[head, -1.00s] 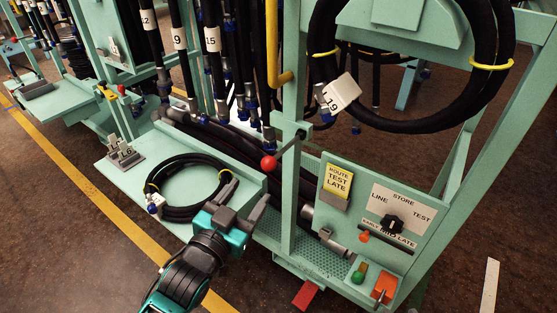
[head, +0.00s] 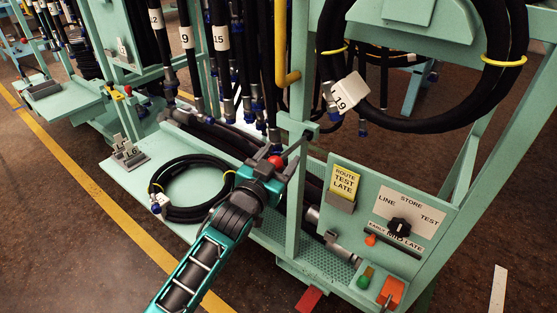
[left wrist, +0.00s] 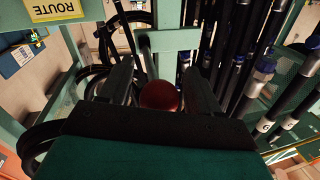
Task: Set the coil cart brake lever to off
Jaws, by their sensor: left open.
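The lever with a red ball knob (head: 276,161) juts from a bracket on the green cart's upright post (head: 293,205), with its thin rod running down and left to the knob. My left gripper (head: 274,168) is open at the knob. In the left wrist view the red knob (left wrist: 159,96) sits between the two spread fingers (left wrist: 160,88), close to the palm. I cannot tell whether either finger touches it. Part of the rod is hidden by the gripper in the head view. No off marking is readable by the lever. My right gripper is not in view.
A selector panel (head: 385,215) with a black knob stands right of the lever. A large black hose coil (head: 498,60) hangs above it. Hanging hoses (head: 222,60) are behind my gripper. A small hose coil (head: 175,215) lies on the left tray (head: 130,185).

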